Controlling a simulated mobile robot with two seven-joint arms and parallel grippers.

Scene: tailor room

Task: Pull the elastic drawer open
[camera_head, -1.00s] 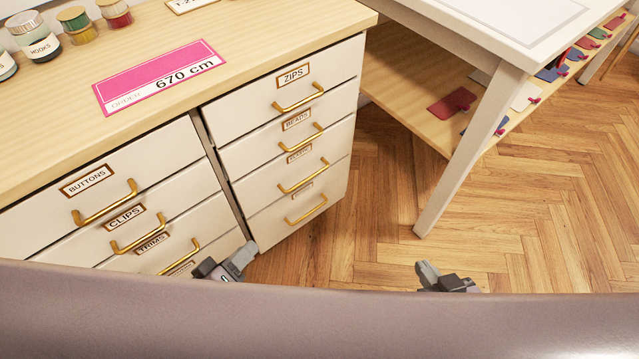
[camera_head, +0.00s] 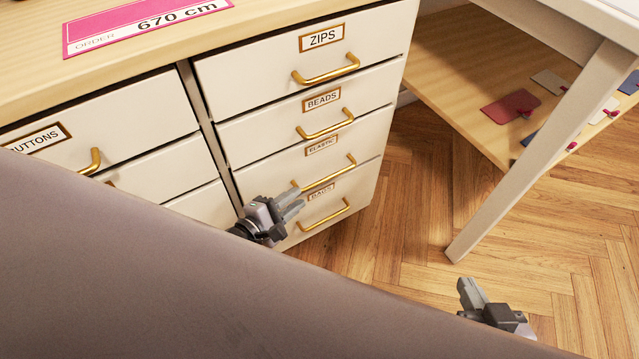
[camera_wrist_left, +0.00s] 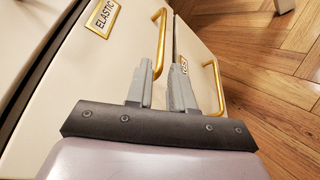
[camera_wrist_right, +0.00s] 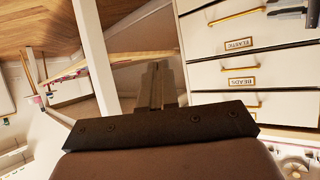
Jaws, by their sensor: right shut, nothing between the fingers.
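The elastic drawer (camera_head: 290,163) is third down in the right column, a cream front with a small label and a gold bar handle (camera_head: 335,175). It looks closed, flush with its neighbours. My left gripper (camera_head: 291,204) is at the left end of this handle. In the left wrist view, its fingers (camera_wrist_left: 160,88) are apart and the elastic handle (camera_wrist_left: 160,42) runs down to the gap between them; whether they surround the bar I cannot tell. My right gripper (camera_head: 470,292) is shut and empty over the floor, right of the cabinet; its fingers (camera_wrist_right: 154,85) are together.
The zips drawer (camera_head: 225,85) and beads drawer (camera_head: 245,135) are above, the bags drawer (camera_head: 352,218) below; all look closed. A white table leg (camera_head: 530,160) and wooden shelf (camera_head: 450,75) stand to the right. Wood floor (camera_head: 420,190) between is clear. My own body covers the lower left.

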